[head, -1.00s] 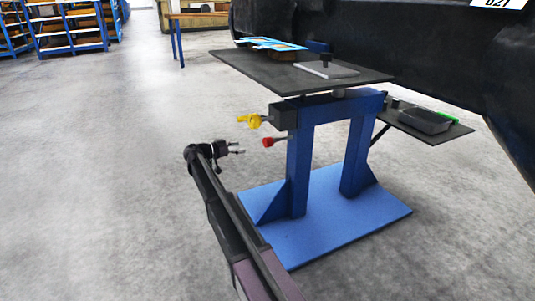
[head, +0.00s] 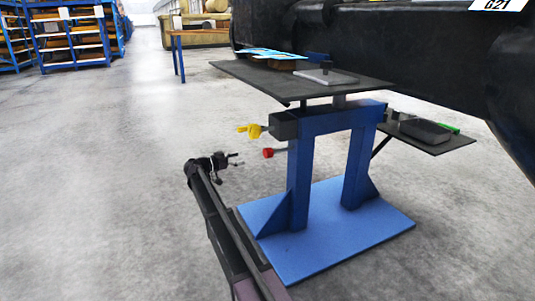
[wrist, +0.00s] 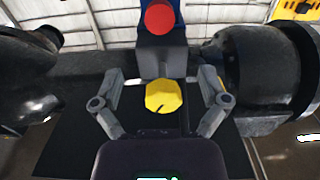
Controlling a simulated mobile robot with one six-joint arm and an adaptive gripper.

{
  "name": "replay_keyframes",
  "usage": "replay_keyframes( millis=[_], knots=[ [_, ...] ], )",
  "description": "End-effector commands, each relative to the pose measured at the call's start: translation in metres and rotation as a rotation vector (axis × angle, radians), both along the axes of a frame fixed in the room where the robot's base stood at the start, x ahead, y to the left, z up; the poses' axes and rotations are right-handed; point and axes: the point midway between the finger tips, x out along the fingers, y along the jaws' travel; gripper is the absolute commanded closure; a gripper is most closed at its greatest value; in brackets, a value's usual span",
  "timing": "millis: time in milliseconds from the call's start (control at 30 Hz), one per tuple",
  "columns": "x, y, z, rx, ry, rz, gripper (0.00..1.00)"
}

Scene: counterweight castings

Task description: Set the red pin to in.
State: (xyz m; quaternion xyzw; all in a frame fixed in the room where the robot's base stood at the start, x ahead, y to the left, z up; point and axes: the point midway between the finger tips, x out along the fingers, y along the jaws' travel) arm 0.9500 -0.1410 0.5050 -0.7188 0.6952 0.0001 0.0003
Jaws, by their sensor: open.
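The red pin (head: 268,153) has a round knob on a thin grey shaft that stands out from the left side of the blue stand. It also shows in the wrist view (wrist: 159,17) at the top middle, face on. A yellow knob (head: 251,131) sits above it in the head view; in the wrist view it appears lower (wrist: 163,95), between the fingers in the picture. My gripper (head: 238,159) is open and empty, left of the red knob and apart from it. Both fingers (wrist: 162,74) show spread in the wrist view.
The blue stand (head: 325,121) carries a dark tabletop (head: 270,80) above the knobs, with a grey plate on it. A lower side shelf (head: 440,143) is at right. A large black casting (head: 420,50) hangs behind. The floor at left is clear.

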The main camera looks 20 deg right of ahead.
Motion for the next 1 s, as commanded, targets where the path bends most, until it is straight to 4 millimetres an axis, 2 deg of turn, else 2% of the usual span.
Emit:
replay_keyframes(
  millis=[267,700,1000],
  knots=[
    [0.001,-0.032,0.0,0.0,0.0,-0.002,0.06],
    [0.003,-0.099,0.0,0.0,0.0,-0.002,0.06],
    [0.004,-0.126,0.0,0.0,0.0,-0.001,0.06]
  ],
)
